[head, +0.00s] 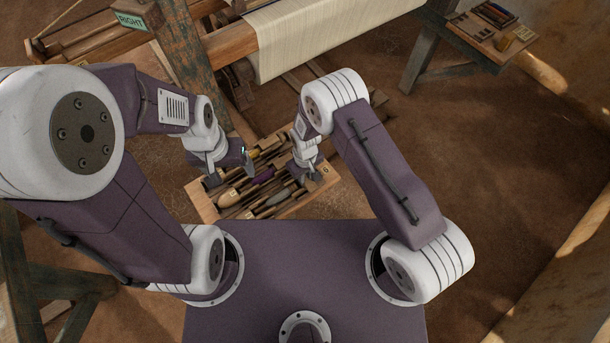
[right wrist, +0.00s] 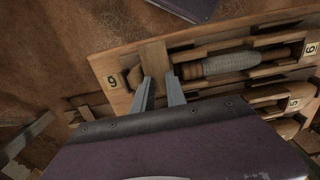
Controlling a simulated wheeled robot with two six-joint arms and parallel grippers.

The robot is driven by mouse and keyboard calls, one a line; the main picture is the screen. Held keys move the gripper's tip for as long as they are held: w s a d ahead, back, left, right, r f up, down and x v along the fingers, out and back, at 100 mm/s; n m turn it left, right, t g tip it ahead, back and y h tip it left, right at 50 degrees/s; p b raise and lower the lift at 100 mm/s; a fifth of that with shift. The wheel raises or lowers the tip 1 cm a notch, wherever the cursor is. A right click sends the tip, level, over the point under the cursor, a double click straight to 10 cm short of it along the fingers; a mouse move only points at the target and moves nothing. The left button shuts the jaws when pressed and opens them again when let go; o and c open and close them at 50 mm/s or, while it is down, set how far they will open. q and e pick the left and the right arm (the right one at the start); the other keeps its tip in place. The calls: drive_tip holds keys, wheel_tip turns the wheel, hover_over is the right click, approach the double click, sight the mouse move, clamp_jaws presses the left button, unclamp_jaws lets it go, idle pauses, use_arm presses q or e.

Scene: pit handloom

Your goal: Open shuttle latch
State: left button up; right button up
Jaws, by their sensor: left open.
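The wooden shuttle tray (head: 205,207) stands low in the middle of the head view, holding several shuttles in slots. In the right wrist view, a pale wooden latch bar (right wrist: 153,58) lies across the end of a slot marked 6. A shuttle with grey yarn (right wrist: 230,64) lies in that slot. My right gripper (right wrist: 160,80) is over this end, its fingers apart on either side of the bar; I cannot tell whether they press on it. My left gripper (head: 243,153) is open above the tray's upper left side.
The loom's wooden post (head: 187,50) and cream cloth (head: 310,35) are just behind the tray. A side bench (head: 495,35) with small tools stands at the upper right. The earthen floor to the right of the tray is clear.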

wheel_tip(320, 180, up, 9)
drive_tip(key=shift+b, duration=0.45)
idle(0.3)
